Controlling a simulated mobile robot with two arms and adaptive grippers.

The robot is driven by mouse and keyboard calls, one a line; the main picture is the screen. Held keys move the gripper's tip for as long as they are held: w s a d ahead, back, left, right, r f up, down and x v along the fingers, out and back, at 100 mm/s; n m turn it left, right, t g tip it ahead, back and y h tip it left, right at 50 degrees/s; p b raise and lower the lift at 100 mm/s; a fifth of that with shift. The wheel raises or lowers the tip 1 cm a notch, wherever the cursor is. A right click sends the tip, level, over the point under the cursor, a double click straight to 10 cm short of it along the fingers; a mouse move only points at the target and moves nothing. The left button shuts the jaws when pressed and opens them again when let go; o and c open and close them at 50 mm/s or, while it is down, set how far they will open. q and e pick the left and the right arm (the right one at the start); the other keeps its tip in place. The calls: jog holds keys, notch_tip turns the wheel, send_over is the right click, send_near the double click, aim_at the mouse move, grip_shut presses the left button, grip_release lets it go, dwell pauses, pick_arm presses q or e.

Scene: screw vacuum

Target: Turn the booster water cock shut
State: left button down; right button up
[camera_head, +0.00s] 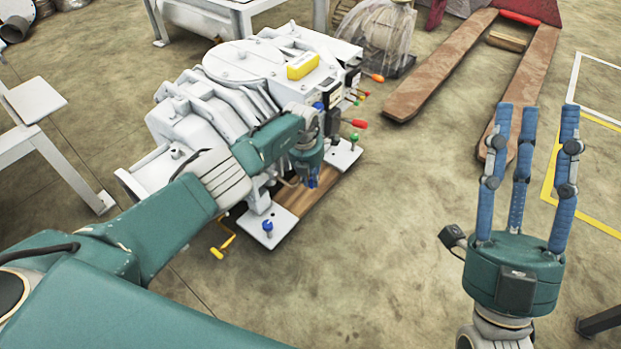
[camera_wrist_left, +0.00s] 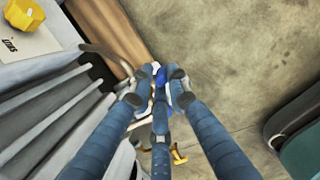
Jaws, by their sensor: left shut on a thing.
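My left gripper (camera_head: 312,180) reaches down at the front of the grey machine (camera_head: 205,120), and its fingers hide what lies under them in the head view. In the left wrist view its blue fingers (camera_wrist_left: 158,92) close together around a small blue piece (camera_wrist_left: 158,74), which appears to be the handle of the booster water cock. The fingers cover most of it, so its angle cannot be told. My right gripper (camera_head: 528,125) is open and empty, fingers pointing up, away from the machine at the right.
A red handle (camera_head: 355,123) and a green knob (camera_head: 354,138) are right of my left gripper. The floor at front is clear.

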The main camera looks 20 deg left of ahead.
pick_arm(q)
jog(key=c, duration=1.9)
grip_release()
jog(key=shift+d, duration=0.5)
jog(key=shift+o, duration=0.7)
jog(key=shift+w, duration=0.1)
jog(key=shift+a+r, duration=0.1)
jog(key=shift+a, duration=0.1)
jog(key=shift+a+r, duration=0.15)
jog(key=shift+r, duration=0.8)
jog(key=shift+s+r, duration=0.2)
jog(key=shift+r, duration=0.75)
jog(key=shift+s+r, duration=0.2)
jog(key=shift+r, duration=0.8)
jog(key=shift+s+r, duration=0.2)
jog(key=shift+r, duration=0.75)
